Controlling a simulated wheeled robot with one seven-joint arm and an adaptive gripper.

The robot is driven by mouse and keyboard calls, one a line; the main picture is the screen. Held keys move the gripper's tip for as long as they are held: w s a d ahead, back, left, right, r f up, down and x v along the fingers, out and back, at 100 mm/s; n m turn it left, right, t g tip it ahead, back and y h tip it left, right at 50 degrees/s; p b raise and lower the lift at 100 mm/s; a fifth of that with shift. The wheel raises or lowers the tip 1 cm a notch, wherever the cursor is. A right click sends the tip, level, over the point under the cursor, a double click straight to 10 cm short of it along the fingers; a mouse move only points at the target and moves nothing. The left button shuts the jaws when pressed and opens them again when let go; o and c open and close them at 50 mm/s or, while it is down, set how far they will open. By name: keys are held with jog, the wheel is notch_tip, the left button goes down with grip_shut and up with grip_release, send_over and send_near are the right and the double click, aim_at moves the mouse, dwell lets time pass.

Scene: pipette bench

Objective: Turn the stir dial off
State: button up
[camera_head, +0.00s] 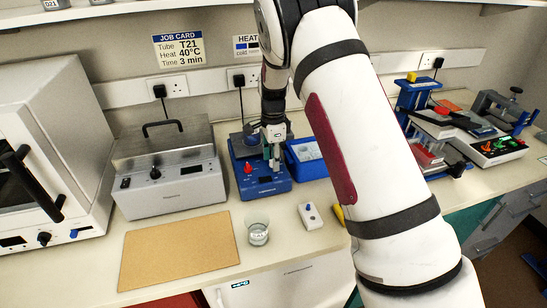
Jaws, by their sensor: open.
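A blue bench device (262,184) stands at the centre back of the bench, with a small display on its front. A red dial (248,169) sits at the left of its front panel. Any second dial at the right of the panel is hidden behind my gripper, so I cannot tell which one is the stir dial or how it is set. My gripper (275,163) points down over the right part of the blue device, with its fingers open. Whether the fingers touch anything is too small to tell.
A grey metal bath (170,185) with a black dial stands left of the blue device. A blue box (307,168) is close on its right. A glass beaker (258,232), a small white block (311,216) and a tan mat (180,250) lie in front.

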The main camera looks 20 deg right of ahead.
jog(key=shift+c, duration=0.5)
grip_shut()
jog(key=n+b, duration=0.1)
jog(key=n, duration=0.3)
jog(key=shift+w+b, duration=0.1)
jog(key=shift+b, duration=0.25)
jog(key=n+b, duration=0.1)
jog(key=n, duration=0.4)
jog(key=shift+b, duration=0.35)
jog(key=n+b, duration=0.1)
jog(key=n, duration=0.3)
jog(key=shift+n, duration=0.4)
jog(key=shift+n+b, duration=0.45)
jog(key=shift+n, duration=1.55)
